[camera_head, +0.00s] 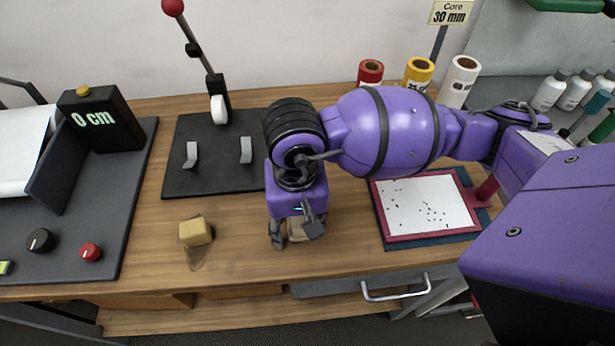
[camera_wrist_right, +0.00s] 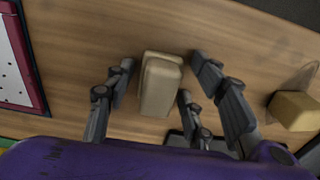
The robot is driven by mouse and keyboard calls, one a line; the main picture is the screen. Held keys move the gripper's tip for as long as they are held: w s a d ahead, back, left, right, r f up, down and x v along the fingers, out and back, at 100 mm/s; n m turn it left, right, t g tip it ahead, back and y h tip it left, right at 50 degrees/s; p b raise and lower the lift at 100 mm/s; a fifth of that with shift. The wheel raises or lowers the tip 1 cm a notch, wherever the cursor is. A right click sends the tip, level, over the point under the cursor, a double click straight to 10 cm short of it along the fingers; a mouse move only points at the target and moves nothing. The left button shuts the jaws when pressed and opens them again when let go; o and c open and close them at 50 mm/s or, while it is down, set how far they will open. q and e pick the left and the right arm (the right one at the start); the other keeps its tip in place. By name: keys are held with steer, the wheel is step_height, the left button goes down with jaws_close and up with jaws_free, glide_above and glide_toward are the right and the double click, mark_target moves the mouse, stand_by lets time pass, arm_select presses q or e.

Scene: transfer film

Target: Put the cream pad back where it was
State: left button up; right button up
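The cream pad (camera_wrist_right: 160,86) is a pale block on the wooden table, between the fingers of my right gripper (camera_wrist_right: 163,78) in the wrist view. Gaps show between the pad and the fingers on both sides, so the gripper looks open around it. In the head view my right gripper (camera_head: 296,231) points down near the table's front, largely hiding the pad. A yellower tan block (camera_head: 195,232) lies on the table to the left, with a damp-looking mark beside it; it also shows in the wrist view (camera_wrist_right: 295,110). My left gripper is out of view.
A dark plate (camera_head: 212,180) with a red-knobbed lever stands behind. A red-framed screen (camera_head: 424,207) lies to the right. Rolls of tape (camera_head: 417,76) and bottles (camera_head: 573,90) stand at the back right. A dark machine (camera_head: 90,220) fills the left. Bare table lies between the blocks.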

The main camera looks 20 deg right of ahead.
mark_target(298, 219)
steer(key=shift+r, duration=0.1)
step_height(298, 219, up, 12)
steer(key=shift+r, duration=0.15)
stand_by(0.5)
stand_by(0.5)
